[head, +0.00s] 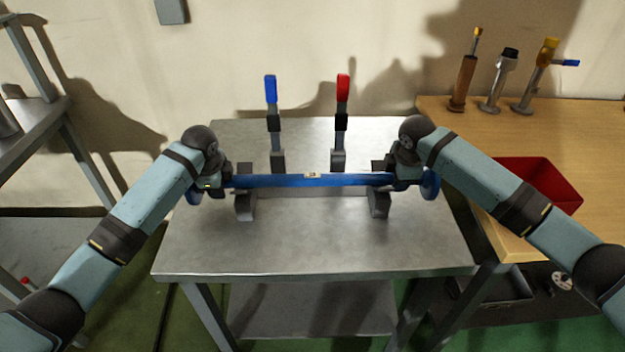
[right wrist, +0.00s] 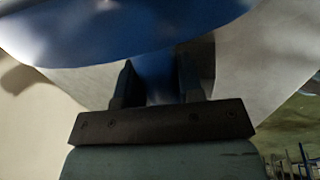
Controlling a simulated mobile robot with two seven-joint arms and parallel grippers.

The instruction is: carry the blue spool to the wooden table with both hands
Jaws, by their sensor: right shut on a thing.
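The blue spool (head: 312,180) is a long blue pipe with a round flange at each end. It lies level across two grey supports on the metal table (head: 320,240). My left gripper (head: 226,180) is at the spool's left end, just inside the flange; its fingers are too small to make out. My right gripper (head: 395,178) is at the right end, just inside the right flange. In the right wrist view its two fingers (right wrist: 155,85) stand on either side of the blue pipe, shut on it. The wooden table (head: 460,160) is at the right.
Behind the spool stand two upright tools, one with a blue handle (head: 271,90) and one with a red handle (head: 343,88). The wooden table holds a red bin (head: 540,185) near its front and several upright tools (head: 497,80) at the back. A grey shelf (head: 40,120) stands left.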

